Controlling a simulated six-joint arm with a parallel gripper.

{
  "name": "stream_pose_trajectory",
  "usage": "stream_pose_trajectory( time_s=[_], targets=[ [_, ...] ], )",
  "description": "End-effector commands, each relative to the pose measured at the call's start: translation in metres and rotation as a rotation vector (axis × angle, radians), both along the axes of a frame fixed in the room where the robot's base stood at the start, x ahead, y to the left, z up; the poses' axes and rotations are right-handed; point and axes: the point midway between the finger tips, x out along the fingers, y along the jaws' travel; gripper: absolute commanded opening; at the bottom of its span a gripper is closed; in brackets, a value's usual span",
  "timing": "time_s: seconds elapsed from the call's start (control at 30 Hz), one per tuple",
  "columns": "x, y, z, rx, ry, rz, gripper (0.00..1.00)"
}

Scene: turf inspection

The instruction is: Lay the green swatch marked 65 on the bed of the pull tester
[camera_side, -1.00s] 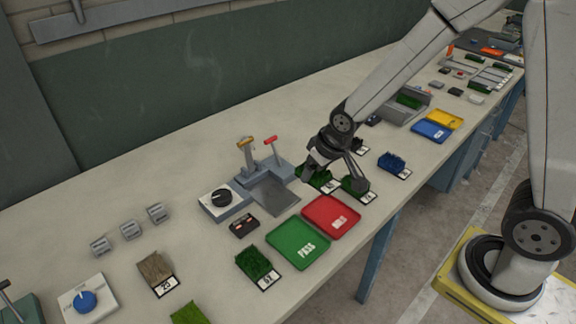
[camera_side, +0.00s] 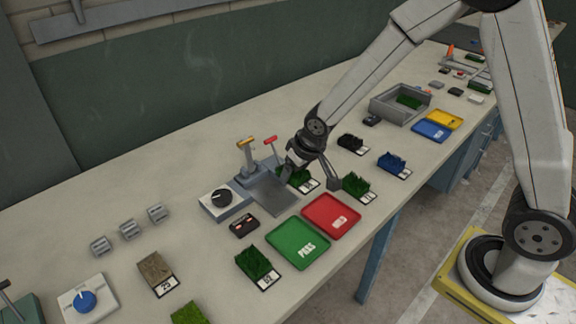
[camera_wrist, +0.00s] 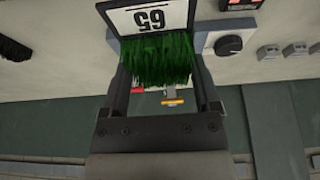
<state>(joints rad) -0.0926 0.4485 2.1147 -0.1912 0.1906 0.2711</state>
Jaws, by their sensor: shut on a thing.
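The green swatch marked 65 (camera_wrist: 160,62) is between the two fingers of my gripper (camera_wrist: 165,88) in the wrist view, its white label facing away from the palm. In the side view my gripper (camera_side: 311,178) is shut on this swatch (camera_side: 300,178), just right of the pull tester. I cannot tell its exact height over the table. The pull tester (camera_side: 228,204) has a black dial, a yellow-handled post and a red handle. Its flat grey bed (camera_side: 274,197) looks bare. Part of the tester is hidden behind my gripper.
Another green swatch (camera_side: 357,185) lies close to my right finger. A black swatch (camera_side: 351,142) and a blue swatch (camera_side: 393,163) lie beyond. A red tray (camera_side: 331,216) and green PASS tray (camera_side: 297,243) lie in front of the bed. A small black box (camera_side: 244,224) is near.

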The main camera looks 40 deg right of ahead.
Motion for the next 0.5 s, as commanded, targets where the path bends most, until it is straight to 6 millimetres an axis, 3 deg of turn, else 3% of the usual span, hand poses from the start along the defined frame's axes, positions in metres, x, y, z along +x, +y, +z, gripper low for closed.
stream_pose_trajectory(
  time_s=[0.3, 0.5],
  targets=[
    [0.043, 0.003, -0.020, 0.000, 0.000, -0.001, 0.25],
    [0.059, 0.004, -0.041, 0.000, 0.002, -0.001, 0.25]
  ],
)
